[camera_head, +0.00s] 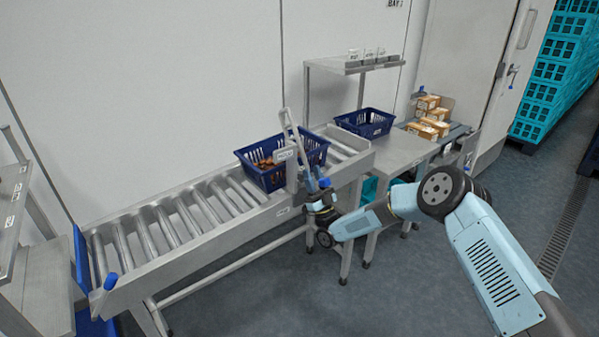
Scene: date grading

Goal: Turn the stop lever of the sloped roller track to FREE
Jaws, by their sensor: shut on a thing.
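The sloped roller track (150,262) runs along the wall from the lower left up to the middle. A blue crate (262,178) with brown dates sits on its rollers near the upper end. A grey stop post and arm (290,128) stand at the crate's front, with a small label plate (286,154) whose text is too small to read. My gripper (319,184) is at the track's front side, just right of the post. It is shut on the stop lever, whose blue knob (324,183) shows at the fingers. My gripper partly hides the lever, so its exact angle is unclear.
A steel table (398,152) with an empty-looking blue crate (364,123) stands right of the track. A shelf with cups (352,65) is above. Cartons (428,112) sit further right, near stacked teal crates (550,75). The floor in front of the track is clear.

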